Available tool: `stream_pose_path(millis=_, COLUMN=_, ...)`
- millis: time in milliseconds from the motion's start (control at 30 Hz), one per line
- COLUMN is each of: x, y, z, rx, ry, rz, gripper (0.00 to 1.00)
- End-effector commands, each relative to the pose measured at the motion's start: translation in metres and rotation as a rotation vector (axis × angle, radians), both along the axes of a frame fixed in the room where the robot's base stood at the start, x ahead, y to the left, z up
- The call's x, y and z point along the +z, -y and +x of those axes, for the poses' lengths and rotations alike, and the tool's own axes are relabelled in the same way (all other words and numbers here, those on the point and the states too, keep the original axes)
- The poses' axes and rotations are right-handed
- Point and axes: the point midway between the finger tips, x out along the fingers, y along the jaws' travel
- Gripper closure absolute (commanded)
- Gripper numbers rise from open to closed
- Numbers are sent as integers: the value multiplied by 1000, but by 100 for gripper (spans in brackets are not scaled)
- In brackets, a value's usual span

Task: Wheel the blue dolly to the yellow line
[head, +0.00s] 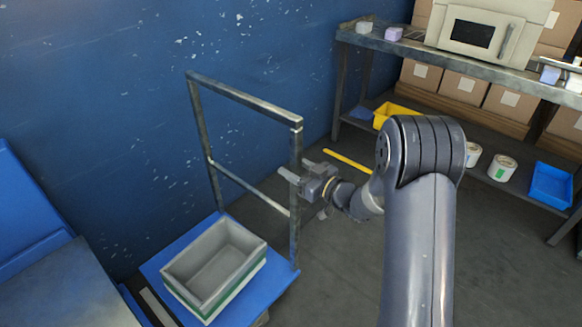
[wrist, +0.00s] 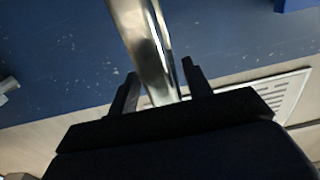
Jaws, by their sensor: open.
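The blue dolly (head: 262,291) stands on the floor beside the blue wall in the head view. Its grey metal handle frame (head: 243,97) rises upright at the back of the deck. A grey bin with a green band (head: 256,250) sits on the deck. My gripper (head: 294,178) is open at the frame's right post. In the wrist view a metal bar (wrist: 150,45) passes between the two open fingers (wrist: 160,82); I cannot tell whether they touch it. The yellow line (head: 347,161) lies on the floor beyond the dolly, partly hidden by my arm.
A metal shelf unit (head: 480,67) stands at the back right with a machine (head: 462,35), cartons, a yellow bin (head: 391,112) and a blue bin (head: 550,186). A grey-topped blue unit (head: 62,290) is close on the dolly's left. Floor between the dolly and the line looks clear.

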Motion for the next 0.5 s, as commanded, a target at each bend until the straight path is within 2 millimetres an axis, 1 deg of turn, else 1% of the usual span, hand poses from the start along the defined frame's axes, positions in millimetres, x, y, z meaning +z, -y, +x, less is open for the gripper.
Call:
stream_pose_path(millis=33, x=-1, y=-5, z=3, rx=2, ry=0, rz=0, gripper=53)
stream_pose_path(millis=133, x=0, y=-10, z=7, rx=0, ry=-1, rz=1, gripper=53)
stream_pose_path(millis=433, x=0, y=-12, z=9, rx=-1, ry=-1, rz=0, gripper=53)
stream_pose_path(millis=467, x=0, y=-12, z=9, rx=-1, ry=-1, rz=0, gripper=54)
stream_pose_path(millis=500, x=0, y=-12, z=9, rx=-1, ry=-1, rz=0, gripper=57)
